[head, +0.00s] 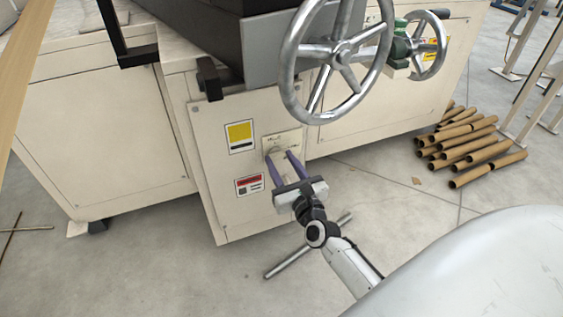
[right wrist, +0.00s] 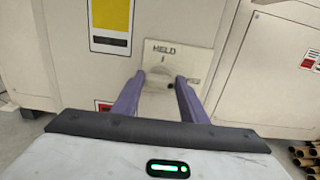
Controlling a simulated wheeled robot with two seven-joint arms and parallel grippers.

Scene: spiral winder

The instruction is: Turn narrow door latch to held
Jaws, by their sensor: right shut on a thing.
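The narrow cream door (head: 222,205) is on the front of the machine and looks closed. A small beige latch plate (head: 285,140) with dark lettering is on it; it also shows in the right wrist view (right wrist: 198,58). The round pale latch knob (right wrist: 157,82) sits on this plate, partly hidden between my fingers. My right gripper (head: 280,156) has its two purple fingers shut on the latch, one on each side. The exact angle of the latch is hard to tell. My left gripper is not in view.
A large metal handwheel (head: 337,50) hangs above and to the right of my right gripper, with a smaller wheel (head: 427,45) behind it. A yellow label (head: 240,136) and a red-topped label (head: 249,185) are on the door. Cardboard tubes (head: 470,145) lie on the floor at right.

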